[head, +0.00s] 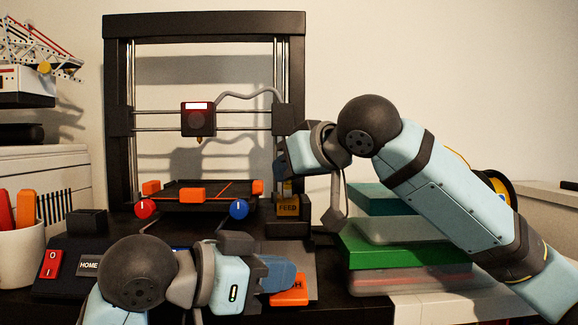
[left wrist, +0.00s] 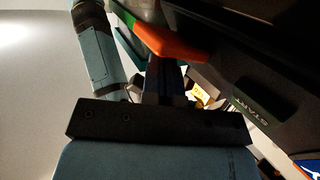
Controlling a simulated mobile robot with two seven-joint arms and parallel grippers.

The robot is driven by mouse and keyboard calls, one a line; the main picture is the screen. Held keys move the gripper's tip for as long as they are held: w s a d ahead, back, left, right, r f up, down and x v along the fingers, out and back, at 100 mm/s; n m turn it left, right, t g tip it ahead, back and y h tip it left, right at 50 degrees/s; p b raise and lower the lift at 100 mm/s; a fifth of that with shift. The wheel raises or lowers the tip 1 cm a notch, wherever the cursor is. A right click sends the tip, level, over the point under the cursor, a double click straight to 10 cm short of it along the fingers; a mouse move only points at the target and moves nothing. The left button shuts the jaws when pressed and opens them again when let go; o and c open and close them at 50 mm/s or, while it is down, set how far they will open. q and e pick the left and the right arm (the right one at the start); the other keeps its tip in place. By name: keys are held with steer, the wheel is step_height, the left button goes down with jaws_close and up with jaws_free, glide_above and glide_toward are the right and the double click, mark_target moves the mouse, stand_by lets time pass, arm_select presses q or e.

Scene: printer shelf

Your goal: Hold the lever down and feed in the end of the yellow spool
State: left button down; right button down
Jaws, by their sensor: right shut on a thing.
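The yellow spool (head: 499,186) is at the right, mostly hidden behind my right arm. The feed box (head: 288,206), with a FEED label, stands at the printer's front right. My right gripper (head: 284,165) is just above it, shut on what looks like the yellow filament end; the jaws hide the tip. An orange lever (head: 289,296) with partly covered lettering is at the console's right front; it also shows in the left wrist view (left wrist: 168,44). My left gripper (head: 290,272) is shut at the lever, its fingers overlapping it; contact is unclear.
The black printer (head: 120,122) stands behind, with its print bed (head: 215,190) and red (head: 145,209) and blue (head: 239,209) knobs. A white cup (head: 22,252) with pens is at the left.

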steer(key=shift+f, duration=0.65)
stand_by(0.4)
steer(key=c, duration=1.1)
jaws_free()
arm_select(q)
steer(key=shift+r, duration=2.5)
